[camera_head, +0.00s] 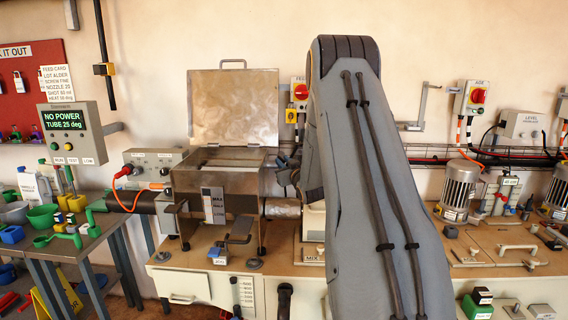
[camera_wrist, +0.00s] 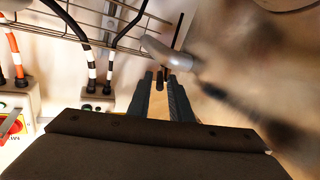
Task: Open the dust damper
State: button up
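My gripper (camera_wrist: 161,82) shows in the wrist view with its two dark fingers apart and a gap between them, so it is open. A grey rounded lever end (camera_wrist: 168,54) lies just beyond the fingertips. A small dark piece shows near the tips; I cannot tell whether it touches them. I cannot tell for certain whether the grey lever belongs to the dust damper. In the head view my raised arm covers the middle right, and my fingertips cannot be made out there.
A metal machine with an upright open lid (camera_head: 234,108) stands left of my arm. Motors (camera_head: 459,190) stand on the bench to the right. A wire cable tray (camera_wrist: 95,20) and boxes with cables are close in the wrist view. A cluttered side table (camera_head: 95,228) is at left.

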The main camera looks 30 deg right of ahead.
grip_shut()
jog(key=shift+w+a+m+g+h+b, duration=0.15)
jog(key=shift+a+m+g+h+b, duration=0.25)
jog(key=shift+m+h+b, duration=0.5)
jog(key=shift+w+a+m+g+h+b, duration=0.2)
jog(key=shift+m+g+h+b, duration=0.25)
jog(key=shift+h+b, duration=0.8)
jog(key=shift+s, duration=0.1)
jog(key=shift+o, duration=1.8)
grip_release()
jog(key=shift+s+a, duration=0.1)
